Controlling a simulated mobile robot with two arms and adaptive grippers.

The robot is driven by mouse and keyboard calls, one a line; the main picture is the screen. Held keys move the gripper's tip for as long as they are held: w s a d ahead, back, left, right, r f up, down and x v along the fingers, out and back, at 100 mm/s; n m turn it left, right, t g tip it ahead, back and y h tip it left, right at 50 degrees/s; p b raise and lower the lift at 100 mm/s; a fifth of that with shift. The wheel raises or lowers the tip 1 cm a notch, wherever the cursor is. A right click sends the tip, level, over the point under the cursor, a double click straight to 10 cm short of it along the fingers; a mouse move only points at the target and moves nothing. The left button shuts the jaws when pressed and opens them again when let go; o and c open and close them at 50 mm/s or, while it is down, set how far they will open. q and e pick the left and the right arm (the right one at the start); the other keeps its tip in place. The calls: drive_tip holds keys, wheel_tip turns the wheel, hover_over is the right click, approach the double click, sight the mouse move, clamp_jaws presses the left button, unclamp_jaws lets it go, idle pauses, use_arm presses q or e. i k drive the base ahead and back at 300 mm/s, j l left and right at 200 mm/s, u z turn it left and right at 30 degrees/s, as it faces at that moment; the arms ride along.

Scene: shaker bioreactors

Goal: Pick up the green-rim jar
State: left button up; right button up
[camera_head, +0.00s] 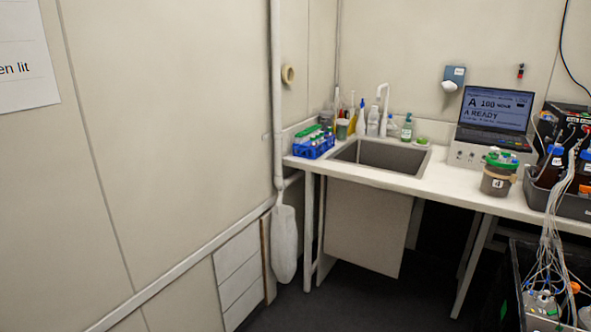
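A jar with a green rim (497,176) stands upright on the white counter (456,182), right of the sink and in front of the laptop. Its body is brownish and see-through, with a tan band and a white label that seems to read 4. Small items with white and green tops show at its mouth. Neither of my grippers is in view.
A sink (380,157) is set into the counter, with bottles behind it. A blue rack (314,147) sits at the left end. A laptop (494,113) stands behind the jar. A dark tray (540,192) with brown bottles and tubing is close at right.

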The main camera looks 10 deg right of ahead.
sight(497, 177)
drive_tip(key=i+z, duration=0.35)
drive_tip(key=i, duration=0.25)
drive_tip(key=i+j+z, duration=0.4)
drive_tip(key=i, duration=0.15)
drive_tip(key=i+z, duration=0.25)
drive_tip(key=z, duration=0.25)
drive_tip(key=i+j+z, duration=0.15)
drive_tip(key=z, duration=0.35)
drive_tip(key=i+j+z, duration=0.25)
drive_tip(key=z, duration=0.25)
drive_tip(key=i+j+z, duration=0.25)
drive_tip(key=z, duration=0.25)
